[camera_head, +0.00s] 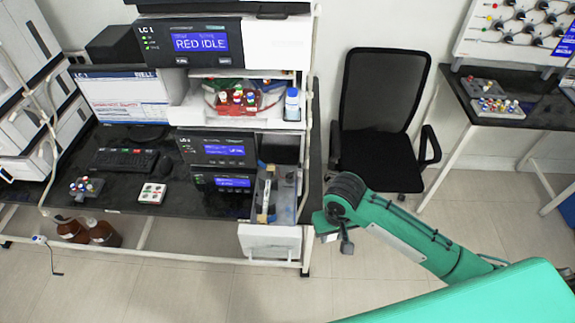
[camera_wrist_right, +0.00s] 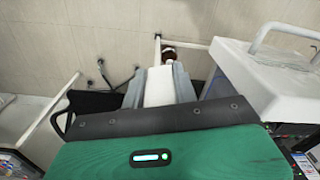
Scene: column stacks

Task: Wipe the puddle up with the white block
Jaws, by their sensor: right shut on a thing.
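My right gripper (camera_wrist_right: 160,88) is shut on the white block (camera_wrist_right: 158,86), which sits between its two grey fingers in the wrist view. In the head view the right gripper (camera_head: 338,238) hangs beside the right side of the pulled-out white drawer (camera_head: 270,242), apart from it, and the block is hardly visible there. No puddle shows clearly. A bluish-grey patch (camera_head: 285,203) lies inside the open drawer, but I cannot tell if it is liquid. My left gripper is not in view.
The dark bench (camera_head: 120,195) holds a keyboard (camera_head: 125,159), a white tray with coloured dots (camera_head: 152,193) and a small vial rack (camera_head: 86,188). A black chair (camera_head: 383,120) stands behind my right arm. Brown bottles (camera_head: 103,233) stand under the bench. The floor at front is clear.

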